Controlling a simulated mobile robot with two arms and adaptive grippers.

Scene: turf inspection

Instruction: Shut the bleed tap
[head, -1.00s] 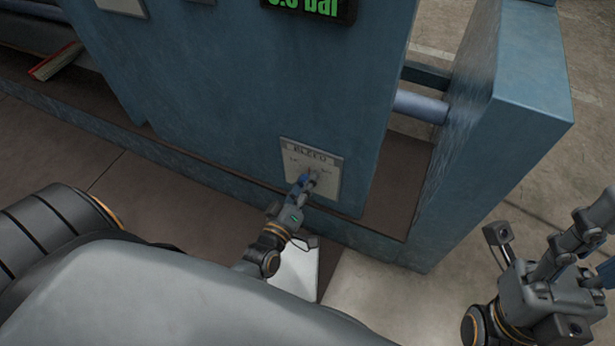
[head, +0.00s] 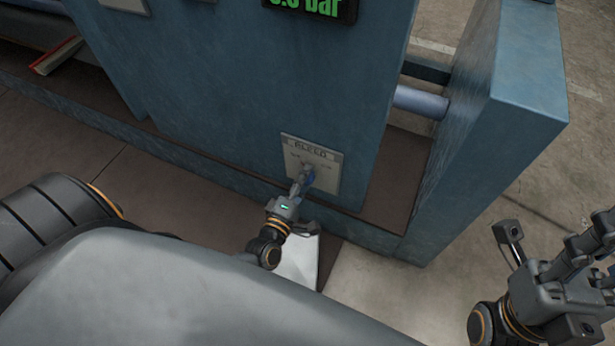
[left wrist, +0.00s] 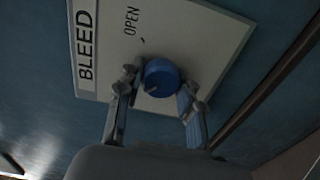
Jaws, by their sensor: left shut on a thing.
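The bleed tap is a round blue knob (left wrist: 162,74) on a pale plate (left wrist: 190,32) marked BLEED and OPEN, as the left wrist view shows. In the head view the plate (head: 326,178) is low on the blue panel, and my gripper mostly covers the knob. My left gripper (head: 305,174) is shut on the knob, with one finger on each side of it in the left wrist view. The rest of the plate's lettering is too small or hidden to read. My right gripper (head: 580,258) is at the right edge, partly cut off, away from the panel.
A display with green figures (head: 310,6) sits higher on the blue panel (head: 270,75). A blue end frame (head: 490,130) with a round bar (head: 420,102) stands to the right. A low blue ledge runs along the panel's foot. Floor is clear at lower right.

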